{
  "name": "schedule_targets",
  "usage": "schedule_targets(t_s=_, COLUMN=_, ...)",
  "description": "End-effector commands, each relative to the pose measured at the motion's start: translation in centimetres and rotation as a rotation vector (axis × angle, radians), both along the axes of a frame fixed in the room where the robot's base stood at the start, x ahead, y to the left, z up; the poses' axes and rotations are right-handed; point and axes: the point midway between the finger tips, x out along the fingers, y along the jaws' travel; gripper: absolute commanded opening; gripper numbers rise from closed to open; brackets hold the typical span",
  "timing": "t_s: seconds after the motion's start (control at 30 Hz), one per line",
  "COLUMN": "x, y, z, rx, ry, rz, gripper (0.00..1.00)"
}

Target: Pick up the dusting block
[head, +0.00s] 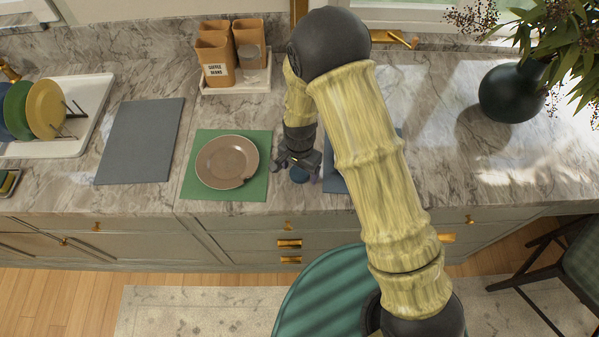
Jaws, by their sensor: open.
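My gripper (297,164) is open and points down over the counter, just right of the green mat. A small dark blue object (299,175) shows at or just below its fingers. It may be the dusting block, but it is too small and too covered by the gripper to be sure. I cannot tell whether the fingers touch it.
A brown plate (227,162) lies on a green mat (196,190) left of my gripper. A blue mat (335,180) is partly hidden behind my arm. A grey mat (140,140), a dish rack tray (75,145), canisters (215,60) and a dark vase (512,92) stand around.

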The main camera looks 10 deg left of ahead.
Motion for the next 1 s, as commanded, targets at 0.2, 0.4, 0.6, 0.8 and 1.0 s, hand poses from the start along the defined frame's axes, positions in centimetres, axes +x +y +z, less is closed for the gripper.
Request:
schedule_targets(t_s=0.2, x=0.0, y=0.0, z=0.0, rx=0.000, ry=0.000, rz=0.000, gripper=0.59)
schedule_targets(t_s=0.4, x=0.0, y=0.0, z=0.0, rx=0.000, ry=0.000, rz=0.000, gripper=0.27)
schedule_targets(t_s=0.6, x=0.0, y=0.0, z=0.1, rx=0.000, ry=0.000, rz=0.000, gripper=0.27)
schedule_targets(t_s=0.8, x=0.1, y=0.1, z=1.1, rx=0.001, ry=-0.004, rz=0.000, gripper=0.27)
schedule_targets(t_s=1.0, x=0.1, y=0.1, z=3.9, rx=0.003, ry=-0.005, rz=0.001, gripper=0.27)
